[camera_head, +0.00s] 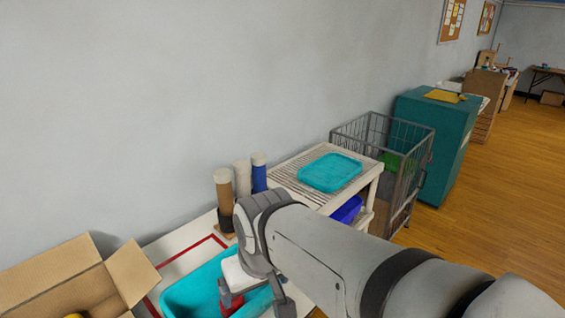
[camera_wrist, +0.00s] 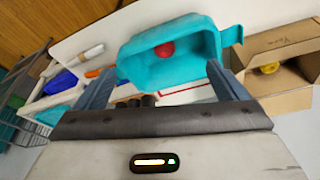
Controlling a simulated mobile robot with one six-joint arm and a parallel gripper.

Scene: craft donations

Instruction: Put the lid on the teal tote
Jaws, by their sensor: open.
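The teal tote (camera_head: 185,291) stands on the white table at the bottom of the head view, partly hidden by my arm. In the wrist view the tote (camera_wrist: 140,70) is open at the top, with a red round thing (camera_wrist: 164,50) inside. A flat teal tray-like piece, which looks like the lid (camera_head: 330,172), lies on the white slatted rack, apart from the tote. My gripper (camera_wrist: 160,68) is open, its two fingers spread and nothing seen held between them. It is over or close to the tote; whether it touches cannot be told.
An open cardboard box (camera_head: 128,270) stands left of the tote, with a yellow thing inside. Upright rolls (camera_head: 243,178) stand behind my arm near the rack. A blue bin (camera_head: 347,209) sits under the rack top. A wire cage cart (camera_head: 408,187) and teal cabinet (camera_head: 440,140) stand beyond.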

